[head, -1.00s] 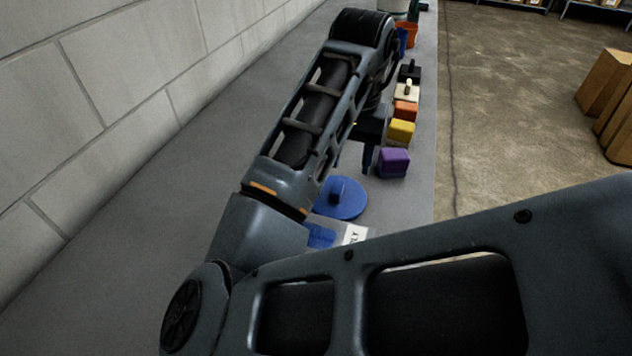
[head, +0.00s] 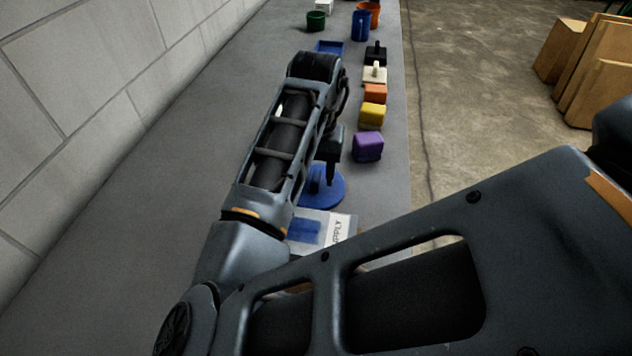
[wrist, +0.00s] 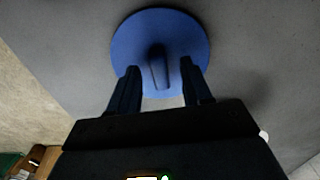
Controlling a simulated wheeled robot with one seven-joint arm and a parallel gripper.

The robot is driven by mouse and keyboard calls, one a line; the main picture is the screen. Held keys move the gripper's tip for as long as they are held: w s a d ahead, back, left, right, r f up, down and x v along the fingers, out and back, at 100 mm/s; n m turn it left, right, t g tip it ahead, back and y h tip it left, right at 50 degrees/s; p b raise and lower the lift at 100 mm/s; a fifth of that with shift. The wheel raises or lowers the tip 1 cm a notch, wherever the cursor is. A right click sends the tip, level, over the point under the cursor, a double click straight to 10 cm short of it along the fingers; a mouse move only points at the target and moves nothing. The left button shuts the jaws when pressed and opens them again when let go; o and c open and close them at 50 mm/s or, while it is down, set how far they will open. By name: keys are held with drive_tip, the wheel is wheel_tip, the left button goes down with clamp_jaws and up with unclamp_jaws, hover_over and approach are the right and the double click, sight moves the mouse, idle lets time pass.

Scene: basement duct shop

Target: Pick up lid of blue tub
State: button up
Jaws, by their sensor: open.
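The blue lid (head: 322,198) is a flat round disc with an upright bar handle, lying on the grey bench. In the wrist view the lid (wrist: 190,30) is just past my fingertips, with its handle (wrist: 158,66) between them. My gripper (wrist: 158,74) is open and empty, one finger on each side of the handle. In the head view my gripper (head: 331,180) points down over the lid, and my arm hides part of it. A blue tub-like cup (head: 360,26) stands open far along the bench.
A purple block (head: 367,147) stands close right of my gripper, with yellow (head: 373,116), orange (head: 375,93), cream (head: 375,75) and black (head: 376,53) pieces behind. A block wall (head: 60,120) runs along the left.

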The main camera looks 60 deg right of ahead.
drive_tip(key=shift+c, duration=0.4)
clamp_jaws()
drive_tip(key=shift+r, duration=0.2)
